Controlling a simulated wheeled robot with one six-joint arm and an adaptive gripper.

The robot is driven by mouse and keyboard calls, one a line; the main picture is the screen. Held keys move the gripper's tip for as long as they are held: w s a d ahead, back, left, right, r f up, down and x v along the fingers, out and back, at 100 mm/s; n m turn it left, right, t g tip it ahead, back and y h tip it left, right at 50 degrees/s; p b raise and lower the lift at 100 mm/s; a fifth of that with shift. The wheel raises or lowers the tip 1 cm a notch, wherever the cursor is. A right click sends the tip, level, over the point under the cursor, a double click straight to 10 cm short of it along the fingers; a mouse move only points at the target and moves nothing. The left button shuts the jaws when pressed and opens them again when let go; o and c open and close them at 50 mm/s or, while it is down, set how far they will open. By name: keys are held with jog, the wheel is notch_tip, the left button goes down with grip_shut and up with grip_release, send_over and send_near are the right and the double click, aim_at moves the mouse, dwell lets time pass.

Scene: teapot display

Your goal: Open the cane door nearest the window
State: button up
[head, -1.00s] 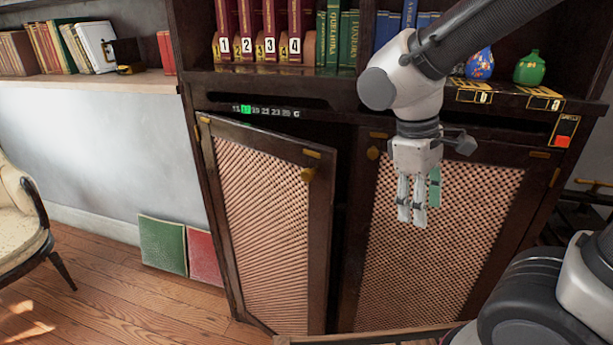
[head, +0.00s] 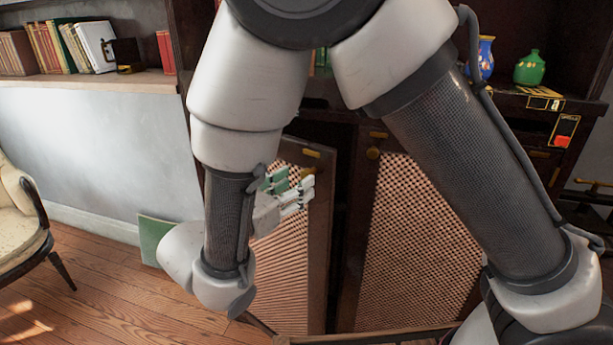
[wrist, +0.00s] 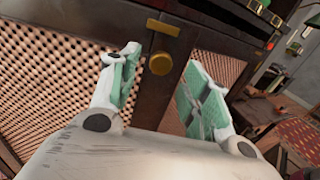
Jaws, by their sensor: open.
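The left cane door (head: 283,275) of the dark cabinet stands slightly ajar, with a dark gap along its right edge. The right cane door (head: 420,245) looks shut and has a round brass knob (head: 373,153). My gripper (head: 305,190) is in front of the left door's upper right part, with fingers apart and empty. In the wrist view, a brass knob (wrist: 160,63) on a dark door frame shows between and beyond the green-padded fingertips (wrist: 165,85). I cannot tell whether they touch it. My arm hides much of the left door. No window is in view.
A cream armchair (head: 20,205) stands at the left on the wooden floor (head: 110,285). A green panel (head: 150,238) leans on the wall beside the cabinet. Blue (head: 486,57) and green (head: 530,68) vases stand on the cabinet shelf. Open floor lies between chair and cabinet.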

jog(key=x, duration=0.5)
grip_shut()
